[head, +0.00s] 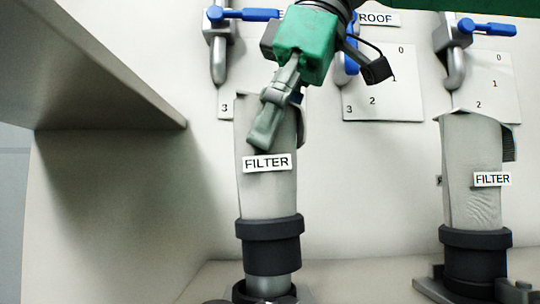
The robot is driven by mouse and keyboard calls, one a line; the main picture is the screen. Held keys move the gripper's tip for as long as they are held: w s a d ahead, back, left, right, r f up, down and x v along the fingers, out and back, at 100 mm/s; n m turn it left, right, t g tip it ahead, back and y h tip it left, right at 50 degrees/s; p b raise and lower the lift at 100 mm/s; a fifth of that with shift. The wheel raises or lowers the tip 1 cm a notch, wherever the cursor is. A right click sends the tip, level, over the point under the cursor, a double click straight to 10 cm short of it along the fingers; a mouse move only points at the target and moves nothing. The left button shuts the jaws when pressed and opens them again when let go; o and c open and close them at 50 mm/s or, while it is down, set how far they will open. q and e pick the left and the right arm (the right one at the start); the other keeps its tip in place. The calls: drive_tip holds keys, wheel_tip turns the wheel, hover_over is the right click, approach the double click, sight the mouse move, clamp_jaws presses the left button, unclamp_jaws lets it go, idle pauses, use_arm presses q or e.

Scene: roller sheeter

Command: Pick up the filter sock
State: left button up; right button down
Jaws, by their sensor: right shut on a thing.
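A grey filter sock (266,194) labelled FILTER stands upright at the centre, with a black collar around its lower end. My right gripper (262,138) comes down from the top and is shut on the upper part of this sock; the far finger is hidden. A second grey filter sock (474,205), also labelled FILTER, stands upright on the right in its own black collar, away from the gripper. My left gripper is not in view.
Valves with blue handles (250,14) (487,28) and grey spouts hang on the back wall above the socks. White numbered cards (385,85) are behind them. A beige shelf and side panel (90,160) bound the left. Free room lies between the socks.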

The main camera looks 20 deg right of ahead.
drive_tip(key=r, duration=0.7)
drive_tip(key=shift+a+r, duration=0.2)
drive_tip(key=shift+a, duration=0.05)
drive_tip(key=shift+r, duration=0.5)
